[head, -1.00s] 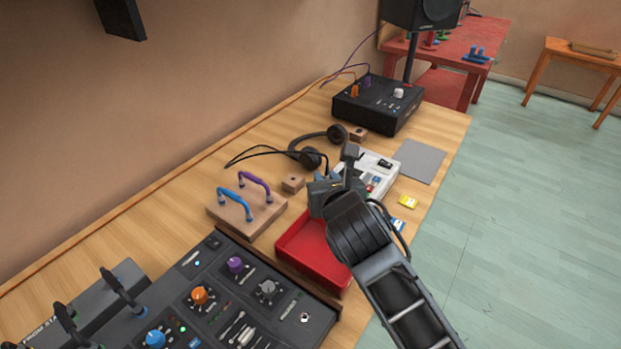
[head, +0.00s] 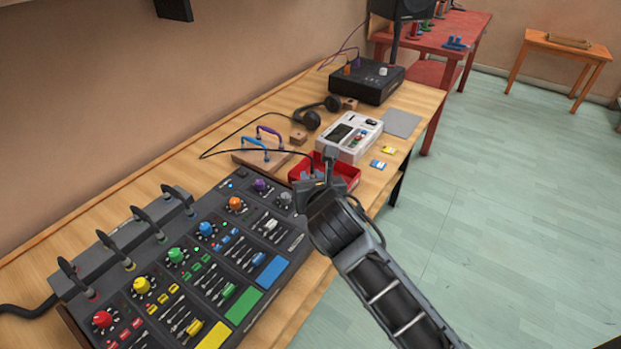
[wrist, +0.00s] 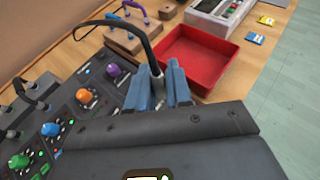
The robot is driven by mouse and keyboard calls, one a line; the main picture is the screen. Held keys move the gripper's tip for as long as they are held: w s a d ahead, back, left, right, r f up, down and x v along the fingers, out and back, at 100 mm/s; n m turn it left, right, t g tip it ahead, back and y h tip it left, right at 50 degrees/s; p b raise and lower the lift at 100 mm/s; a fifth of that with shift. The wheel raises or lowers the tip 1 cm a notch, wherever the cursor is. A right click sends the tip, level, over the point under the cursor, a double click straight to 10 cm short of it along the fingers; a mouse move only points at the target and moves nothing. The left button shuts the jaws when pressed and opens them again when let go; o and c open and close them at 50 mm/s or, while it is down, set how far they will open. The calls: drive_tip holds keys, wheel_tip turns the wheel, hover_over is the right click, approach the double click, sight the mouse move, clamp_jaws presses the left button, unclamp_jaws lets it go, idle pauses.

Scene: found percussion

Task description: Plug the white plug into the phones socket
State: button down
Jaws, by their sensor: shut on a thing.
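My gripper (head: 317,173) is over the near side of the red tray, beside the mixer's far right corner. In the wrist view its two blue fingers (wrist: 168,86) are shut on the plug (wrist: 158,90), a small greyish piece mostly hidden between them. A black cable (wrist: 140,32) arches up from the plug; in the head view it loops left and back to the black headphones (head: 312,114). The mixer (head: 262,268) lies to the left of my arm, with coloured knobs and faders. The phones socket cannot be made out now; my gripper and arm cover that corner.
The red tray (wrist: 226,72) looks empty. A wooden block with blue and purple handles (head: 262,158) and a white device (head: 349,134) stand beyond it. Yellow (head: 389,150) and blue cards (head: 378,164) lie near the table's right edge, with open floor beyond.

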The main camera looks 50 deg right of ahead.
drive_tip(key=shift+f, duration=0.1)
drive_tip(key=shift+d+f+b, duration=0.1)
drive_tip(key=shift+f+b, duration=1.25)
drive_tip(key=shift+f, duration=1.45)
drive_tip(key=shift+p, duration=1.4)
drive_tip(key=shift+f+b, duration=0.75)
drive_tip(key=shift+f, duration=1.05)
drive_tip(key=c, duration=1)
unclamp_jaws()
drive_tip(key=shift+o, duration=0.2)
drive_tip(key=v, duration=0.8)
drive_tip(key=shift+b, duration=0.3)
